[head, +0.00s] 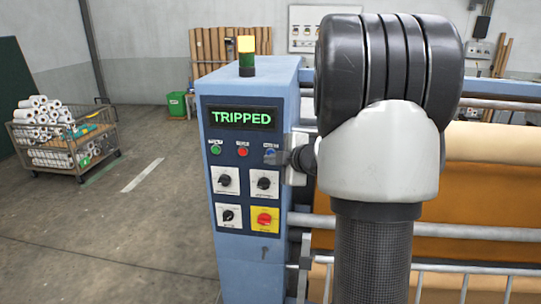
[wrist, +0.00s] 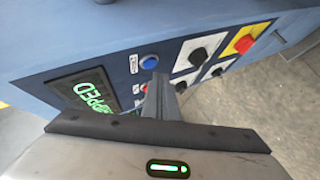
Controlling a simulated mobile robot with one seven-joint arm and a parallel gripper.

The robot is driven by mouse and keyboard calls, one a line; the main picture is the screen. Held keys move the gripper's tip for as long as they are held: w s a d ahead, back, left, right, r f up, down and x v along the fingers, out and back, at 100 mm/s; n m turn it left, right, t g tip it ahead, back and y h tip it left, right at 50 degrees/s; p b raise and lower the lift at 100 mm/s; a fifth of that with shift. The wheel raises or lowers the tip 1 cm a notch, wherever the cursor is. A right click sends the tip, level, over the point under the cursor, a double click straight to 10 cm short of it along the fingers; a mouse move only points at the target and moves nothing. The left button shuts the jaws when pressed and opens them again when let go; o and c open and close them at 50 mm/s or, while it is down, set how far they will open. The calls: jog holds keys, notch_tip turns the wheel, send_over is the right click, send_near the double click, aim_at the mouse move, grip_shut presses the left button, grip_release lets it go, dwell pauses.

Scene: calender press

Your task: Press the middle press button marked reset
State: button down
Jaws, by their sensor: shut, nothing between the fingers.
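The blue control cabinet's panel (head: 241,190) faces me, with a lit display (head: 241,118) reading TRIPPED in green. Below it is a row of three press buttons: green (head: 215,149) at left, red (head: 243,152) in the middle, blue (head: 270,153) at right. Their small labels are too blurred to read. My gripper (head: 284,157) is shut and empty, at the right end of this row beside the blue button. In the wrist view the shut fingers (wrist: 160,80) partly cover the red button (wrist: 145,87); the blue button (wrist: 149,62) is clear. I cannot tell whether the fingertips touch the panel.
Black rotary knobs (head: 228,182) and a red knob on a yellow plate (head: 264,219) sit below the buttons. A signal lamp (head: 246,56) tops the cabinet. Press rails (head: 460,234) lie at right. A trolley of rolls (head: 62,137) stands at left; the floor between is clear.

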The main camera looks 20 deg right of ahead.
jog(key=shift+w, duration=0.15)
dwell(0.6)
jog(key=shift+w+d, duration=0.2)
jog(key=shift+d, duration=0.05)
jog(key=shift+w+d+p, duration=0.2)
jog(key=shift+w+p, duration=0.15)
dwell(0.7)
jog(key=shift+s+a, duration=0.1)
jog(key=shift+s, duration=0.05)
jog(key=shift+s+a, duration=0.35)
jog(key=shift+s, duration=0.2)
jog(key=s+a, duration=0.1)
jog(key=s, duration=0.1)
jog(key=s+a+b, duration=0.1)
jog(key=s, duration=0.1)
jog(key=shift+a+b, duration=0.3)
jog(key=shift+a, duration=0.1)
jog(key=shift+s, duration=0.1)
dwell(0.8)
